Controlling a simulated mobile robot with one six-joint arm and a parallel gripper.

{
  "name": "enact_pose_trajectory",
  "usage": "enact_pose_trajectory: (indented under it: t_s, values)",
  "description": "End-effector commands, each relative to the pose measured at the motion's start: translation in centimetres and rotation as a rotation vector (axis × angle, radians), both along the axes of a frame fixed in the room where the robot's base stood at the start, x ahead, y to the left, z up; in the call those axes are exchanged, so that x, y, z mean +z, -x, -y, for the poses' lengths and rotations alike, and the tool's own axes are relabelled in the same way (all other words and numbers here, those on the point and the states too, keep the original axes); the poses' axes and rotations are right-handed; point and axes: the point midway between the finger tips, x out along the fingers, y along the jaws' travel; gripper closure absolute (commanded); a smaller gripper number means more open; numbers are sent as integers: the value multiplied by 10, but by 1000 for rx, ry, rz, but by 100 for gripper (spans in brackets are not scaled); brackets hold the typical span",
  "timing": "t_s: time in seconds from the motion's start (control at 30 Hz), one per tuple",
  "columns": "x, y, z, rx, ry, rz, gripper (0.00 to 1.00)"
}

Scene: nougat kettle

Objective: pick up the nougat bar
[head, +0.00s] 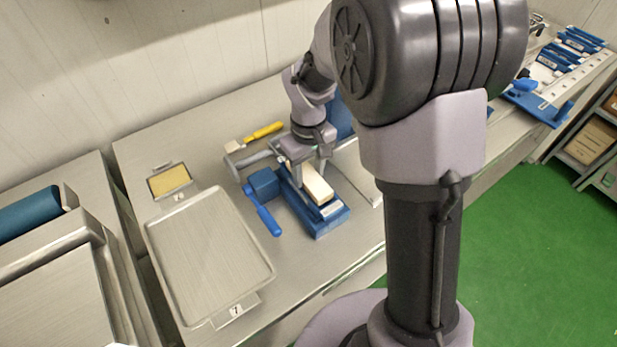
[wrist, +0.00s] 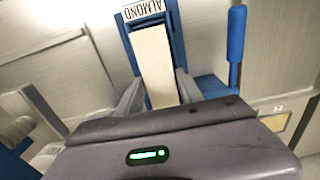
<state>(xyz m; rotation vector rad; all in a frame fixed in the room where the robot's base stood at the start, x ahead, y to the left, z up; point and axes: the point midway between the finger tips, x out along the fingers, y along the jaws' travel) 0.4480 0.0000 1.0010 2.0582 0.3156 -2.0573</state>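The nougat bar is a long cream-white block (head: 317,187) lying in a blue holder (head: 331,222) on the steel table. In the wrist view the bar (wrist: 155,60) runs away from my gripper, and the blue holder (wrist: 178,42) carries an ALMOND label at its far end. My gripper (head: 309,177) is low over the holder, with one finger on each side of the bar. In the wrist view the fingers (wrist: 160,88) are apart and straddle the bar's near part. Their contact with it is not clear. The bar's near end is hidden behind the gripper body.
A steel tray (head: 153,245) labelled 7 lies left of the holder, with a yellow pad (head: 170,180) behind it. A blue block (head: 263,184), a blue-handled tool (head: 268,221) and a yellow-handled tool (head: 264,131) lie close to the holder. Blue racks (head: 560,60) stand far right.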

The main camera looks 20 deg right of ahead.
Motion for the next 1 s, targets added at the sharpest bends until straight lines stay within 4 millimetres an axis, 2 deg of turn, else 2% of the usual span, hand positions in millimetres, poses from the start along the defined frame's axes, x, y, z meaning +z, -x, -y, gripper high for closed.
enact_pose_trajectory:
  t_s: [0.03,0.2,0.53,0.8,1.0]
  values:
    - [0,0,0,0,0,0,68]
    - [0,0,0,0,0,0,100]
    - [4,0,0,0,0,1,100]
    - [40,0,0,0,0,2,100]
    - [41,39,-20,3,0,0,100]
